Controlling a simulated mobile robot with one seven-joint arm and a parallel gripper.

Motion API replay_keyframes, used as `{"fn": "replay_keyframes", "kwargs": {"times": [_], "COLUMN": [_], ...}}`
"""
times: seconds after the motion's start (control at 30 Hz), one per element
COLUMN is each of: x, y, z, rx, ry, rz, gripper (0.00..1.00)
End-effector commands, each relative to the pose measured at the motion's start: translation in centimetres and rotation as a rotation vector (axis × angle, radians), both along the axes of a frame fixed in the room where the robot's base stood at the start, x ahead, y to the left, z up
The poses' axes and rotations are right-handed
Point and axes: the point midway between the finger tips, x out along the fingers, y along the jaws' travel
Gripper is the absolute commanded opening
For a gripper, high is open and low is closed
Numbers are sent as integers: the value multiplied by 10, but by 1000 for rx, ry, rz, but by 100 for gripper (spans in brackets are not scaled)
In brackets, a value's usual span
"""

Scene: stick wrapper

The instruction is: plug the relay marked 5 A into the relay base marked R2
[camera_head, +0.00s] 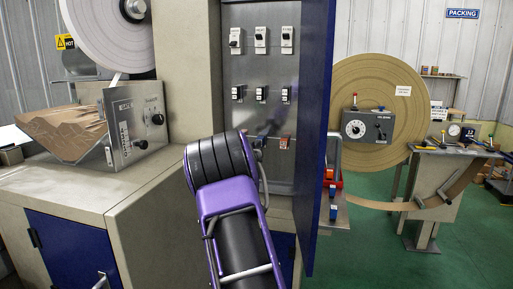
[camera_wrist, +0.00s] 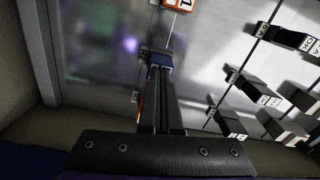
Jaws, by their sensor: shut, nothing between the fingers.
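My gripper (camera_wrist: 160,72) is shut and empty, reaching into the open cabinet. Its fingertips are right at a blue block (camera_wrist: 160,60) on the panel, probably a relay; I cannot tell whether they touch it, and its marking is not legible. Small labels (camera_wrist: 143,53) sit beside this row, too small to read. An orange block with a white face and a "1" (camera_wrist: 180,4) is at the top edge of the wrist view. More orange (camera_wrist: 139,117) shows left of the fingers. In the head view my arm hides most of the bottom row; an orange-red block (camera_head: 283,142) shows there. The R2 mark is not readable.
Black switches (camera_head: 261,93) and breakers (camera_head: 260,39) fill the rows above. The open blue cabinet door (camera_head: 318,110) stands close to the right of my arm. A small shelf (camera_head: 338,221) beyond it carries red and blue pieces (camera_head: 333,180).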

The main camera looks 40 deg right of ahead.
Motion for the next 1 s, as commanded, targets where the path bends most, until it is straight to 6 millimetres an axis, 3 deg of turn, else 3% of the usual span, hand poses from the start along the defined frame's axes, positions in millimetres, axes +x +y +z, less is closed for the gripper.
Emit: {"fn": "replay_keyframes", "kwargs": {"times": [0.63,1.0], "x": [-27,-78], "y": [32,92], "z": [0,0], "rx": [0,3], "ry": [0,-1], "rz": [1,3], "gripper": [0,0]}}
